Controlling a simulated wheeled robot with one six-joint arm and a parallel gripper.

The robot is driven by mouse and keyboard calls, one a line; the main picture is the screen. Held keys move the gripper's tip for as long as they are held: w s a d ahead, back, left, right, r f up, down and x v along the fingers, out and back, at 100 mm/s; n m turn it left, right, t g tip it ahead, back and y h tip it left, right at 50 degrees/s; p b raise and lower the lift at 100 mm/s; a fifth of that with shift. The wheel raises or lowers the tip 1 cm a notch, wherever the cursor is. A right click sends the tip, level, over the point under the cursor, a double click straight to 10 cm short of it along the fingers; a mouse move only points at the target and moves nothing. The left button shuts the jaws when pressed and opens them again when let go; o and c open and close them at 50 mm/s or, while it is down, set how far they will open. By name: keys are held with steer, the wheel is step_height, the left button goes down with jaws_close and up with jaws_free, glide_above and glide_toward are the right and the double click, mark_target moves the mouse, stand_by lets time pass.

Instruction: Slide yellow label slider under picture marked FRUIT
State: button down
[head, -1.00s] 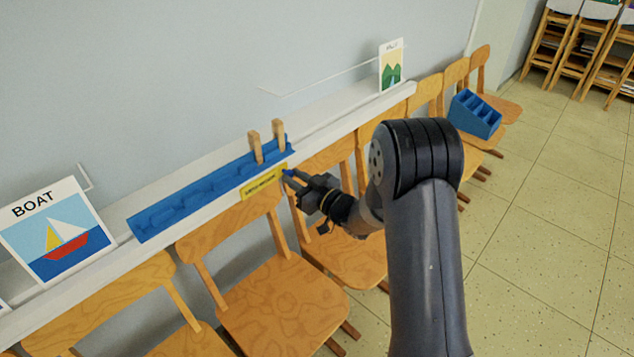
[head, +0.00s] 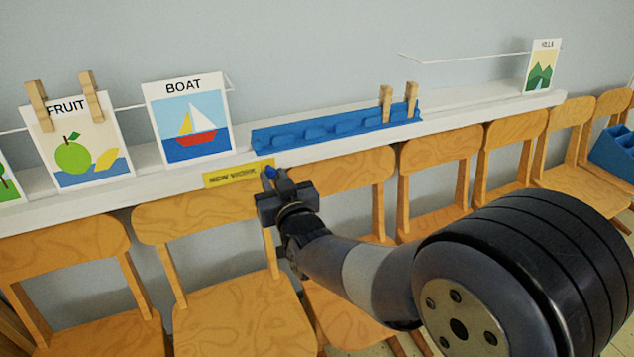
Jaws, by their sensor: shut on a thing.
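My gripper (head: 270,174) is shut at the slider's right end, with a bit of blue showing between the fingertips; the exact contact is partly hidden. The FRUIT picture (head: 78,150) is further left, beyond BOAT. It shows a green fruit and a yellow one, and wooden clothespins (head: 90,96) grip its top.
A blue tray (head: 318,138) with two more clothespins (head: 411,99) lies on the ledge right of BOAT. A hills picture (head: 541,68) is far right. Wooden chairs (head: 228,305) line up close beneath the ledge. A blue caddy (head: 612,150) is at the right edge.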

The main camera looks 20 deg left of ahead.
steer(key=s+a+p, duration=0.7)
steer(key=s+a, duration=1.1)
steer(key=shift+s+a+r, duration=0.15)
steer(key=shift+s+a, duration=0.2)
steer(key=c, duration=1.2)
jaws_free()
steer(key=shift+c, duration=0.2)
steer(key=v, duration=1)
steer(key=shift+s+d, duration=0.25)
steer(key=shift+d, duration=0.05)
